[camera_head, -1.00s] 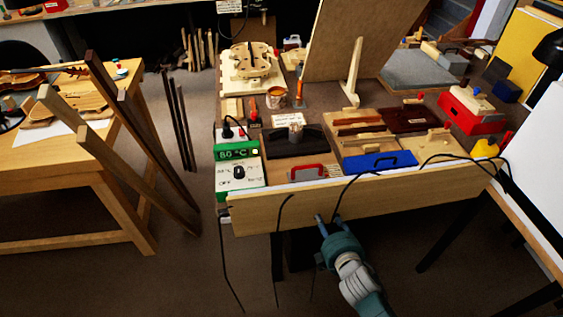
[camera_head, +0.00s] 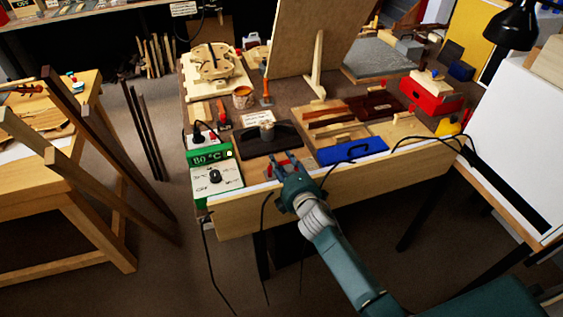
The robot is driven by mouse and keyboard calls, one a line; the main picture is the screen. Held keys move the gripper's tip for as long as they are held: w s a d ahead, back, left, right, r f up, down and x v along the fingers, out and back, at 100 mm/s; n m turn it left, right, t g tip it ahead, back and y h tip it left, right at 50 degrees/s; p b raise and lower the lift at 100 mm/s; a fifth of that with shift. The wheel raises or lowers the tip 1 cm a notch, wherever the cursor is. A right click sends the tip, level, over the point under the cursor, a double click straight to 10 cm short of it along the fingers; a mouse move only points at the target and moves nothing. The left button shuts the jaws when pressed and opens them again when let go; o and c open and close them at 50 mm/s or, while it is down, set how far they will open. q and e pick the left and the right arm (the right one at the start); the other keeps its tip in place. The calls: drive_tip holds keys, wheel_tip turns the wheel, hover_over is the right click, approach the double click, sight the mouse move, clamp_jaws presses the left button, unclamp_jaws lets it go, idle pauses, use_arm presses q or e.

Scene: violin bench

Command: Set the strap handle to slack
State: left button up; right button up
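A red bar handle (camera_head: 281,163) sits on a small wooden plate at the bench's front edge, left of a blue tray. I cannot tell for sure that it is the strap handle; no label shows. My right gripper (camera_head: 283,159) is over this handle, fingers pointing away from me and apart, with red showing between them. The hand hides much of the handle and plate, and I cannot tell if the fingers touch it. Behind it, a dark block carries a grey cylinder (camera_head: 267,130). My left gripper is not in view.
A green and white heater box (camera_head: 215,175) reading 80 °C stands left of the gripper. The blue tray (camera_head: 350,151) is close on its right. Cables hang over the bench's front board (camera_head: 385,172). A red box (camera_head: 430,93) stands farther right.

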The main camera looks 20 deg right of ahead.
drive_tip(key=shift+w, duration=0.25)
clamp_jaws()
drive_tip(key=shift+f, duration=0.1)
drive_tip(key=w+b, duration=0.3)
drive_tip(key=w, duration=0.3)
drive_tip(key=shift+w+a, duration=0.15)
drive_tip(key=shift+w, duration=0.4)
drive_tip(key=shift+r, duration=0.2)
